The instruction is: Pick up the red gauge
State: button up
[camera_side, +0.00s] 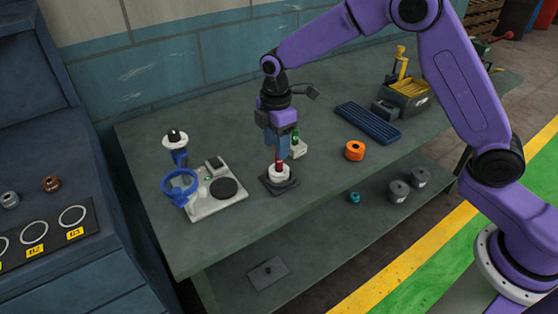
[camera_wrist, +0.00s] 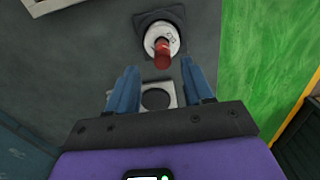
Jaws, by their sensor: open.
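The red gauge (camera_side: 279,162) stands upright in a white round holder (camera_side: 279,173) on a dark square base (camera_side: 290,184). In the wrist view the red gauge (camera_wrist: 162,55) shows end-on, with the white holder (camera_wrist: 158,36) around its lower part. My gripper (camera_side: 276,150) points down just above the gauge, its blue fingers close to the red top. In the wrist view my gripper (camera_wrist: 159,72) has its two fingers apart with nothing between them. The gauge appears just beyond the fingertips. The side view does not show clearly whether a finger touches it.
A green-topped piece (camera_side: 296,139) in a pale block stands close behind my gripper. An orange ring (camera_side: 355,150) and a blue rack (camera_side: 367,122) lie to the right. A white plate with a dark disc (camera_side: 224,188) and a blue ring stand (camera_side: 180,186) are left.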

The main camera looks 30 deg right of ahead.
aim_at(279, 167)
jog(key=f, duration=0.4)
jog(key=shift+s+d, duration=0.25)
jog(key=shift+d, duration=0.05)
jog(key=shift+f, duration=0.65)
grip_shut()
